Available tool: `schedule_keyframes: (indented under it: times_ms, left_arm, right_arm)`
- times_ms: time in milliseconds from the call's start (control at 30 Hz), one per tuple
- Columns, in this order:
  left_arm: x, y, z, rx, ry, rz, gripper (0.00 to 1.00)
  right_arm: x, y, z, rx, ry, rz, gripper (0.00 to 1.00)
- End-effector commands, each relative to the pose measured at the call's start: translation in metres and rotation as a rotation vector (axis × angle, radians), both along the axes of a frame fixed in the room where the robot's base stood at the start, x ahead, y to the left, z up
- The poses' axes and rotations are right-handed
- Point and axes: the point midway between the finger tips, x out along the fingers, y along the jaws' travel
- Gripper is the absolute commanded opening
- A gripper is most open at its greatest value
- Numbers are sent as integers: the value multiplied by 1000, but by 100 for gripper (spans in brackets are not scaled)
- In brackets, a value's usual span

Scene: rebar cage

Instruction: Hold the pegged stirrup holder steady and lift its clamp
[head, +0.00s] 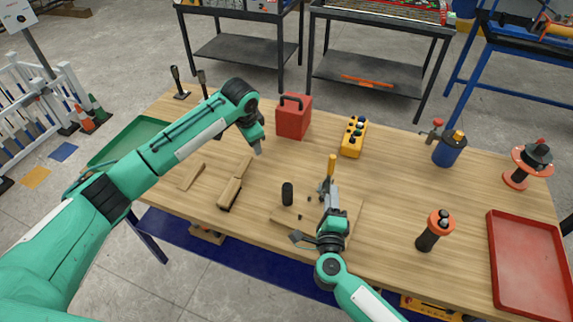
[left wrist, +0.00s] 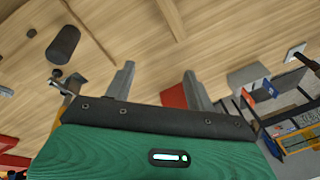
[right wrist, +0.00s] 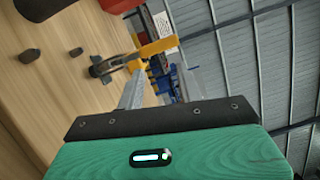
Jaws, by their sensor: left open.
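The pegged holder is a flat wooden board (head: 290,216) near the table's front edge, with a black cylinder (head: 287,193) and small dark pegs beside my right gripper. Its clamp has an upright yellow handle (head: 332,167); the right wrist view shows the handle (right wrist: 152,50) and dark clamp head (right wrist: 102,68) just past my fingertips. My right gripper (head: 330,193) is open at the clamp, partly hiding it; contact cannot be told. My left gripper (head: 257,151) is open and empty, above the table behind and left of the holder. The left wrist view shows the cylinder (left wrist: 63,42).
Loose wooden blocks (head: 232,188) lie left of the holder. A red box (head: 293,117) and a yellow button box (head: 352,137) stand behind. An orange-topped black post (head: 433,231) and a red tray (head: 527,262) are at right, a green tray (head: 128,138) at left.

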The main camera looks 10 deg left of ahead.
Motion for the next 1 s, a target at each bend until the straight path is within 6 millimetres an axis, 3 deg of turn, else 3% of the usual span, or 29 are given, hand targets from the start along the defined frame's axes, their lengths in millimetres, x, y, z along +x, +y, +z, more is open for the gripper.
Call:
schedule_keyframes:
  times_ms: [33, 100, 300, 567, 1000]
  left_arm:
    - [-13, -25, 1, -3, 40, -41, 55]
    - [-32, -53, 1, -2, 100, -91, 55]
    - [-75, -102, 1, 20, 223, -190, 55]
    - [-90, -114, -10, 32, 267, -220, 55]
    - [-90, -113, -91, 33, 266, -219, 55]
  right_arm:
    - [0, 0, 0, 0, 0, 0, 36]
    - [0, 0, 0, 0, 0, 0, 36]
    - [0, 0, 0, 0, 0, 0, 36]
    - [0, 0, 0, 0, 0, 0, 36]
    - [0, 0, 0, 0, 0, 0, 36]
